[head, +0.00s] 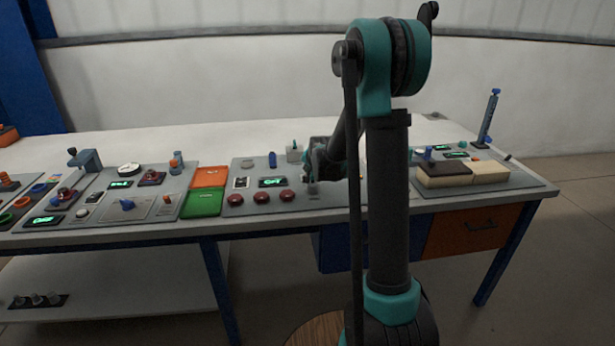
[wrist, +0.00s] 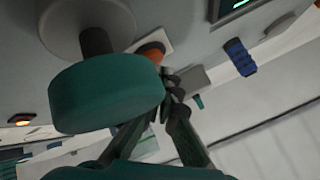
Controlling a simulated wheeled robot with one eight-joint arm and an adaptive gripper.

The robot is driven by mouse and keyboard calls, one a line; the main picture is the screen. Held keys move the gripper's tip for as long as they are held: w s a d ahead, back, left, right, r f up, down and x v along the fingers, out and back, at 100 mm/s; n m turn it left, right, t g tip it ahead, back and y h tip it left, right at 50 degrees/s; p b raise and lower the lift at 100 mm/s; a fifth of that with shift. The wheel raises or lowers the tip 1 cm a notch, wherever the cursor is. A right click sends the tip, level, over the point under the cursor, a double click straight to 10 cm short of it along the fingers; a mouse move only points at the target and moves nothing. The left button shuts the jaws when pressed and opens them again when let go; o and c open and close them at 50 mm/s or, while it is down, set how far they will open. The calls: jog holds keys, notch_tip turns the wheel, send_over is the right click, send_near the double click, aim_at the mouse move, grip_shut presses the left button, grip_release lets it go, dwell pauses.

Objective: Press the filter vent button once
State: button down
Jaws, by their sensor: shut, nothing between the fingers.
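No readable label marks any control as the filter vent button, so I cannot tell which one it is. In the wrist view, an orange button (wrist: 152,52) on a pale square plate is close to my gripper (wrist: 174,90). My gripper's fingers are together and empty, and their tips appear just beside this button; contact cannot be told. A large teal round knob (wrist: 105,95) on a dark stem stands nearer the camera and hides part of the panel. In the head view, my gripper (head: 312,186) is low over the right part of the middle panel.
The middle panel (head: 240,207) holds several red round buttons (head: 261,197), a green-lit display (head: 271,182) and a blue cylinder (head: 272,159). Green (head: 203,203) and orange (head: 209,177) bins lie left. My arm hides part of the table.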

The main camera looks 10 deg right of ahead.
jog(key=shift+f, duration=0.4)
dwell(0.6)
jog(key=shift+r, duration=0.85)
jog(key=shift+r, duration=2.5)
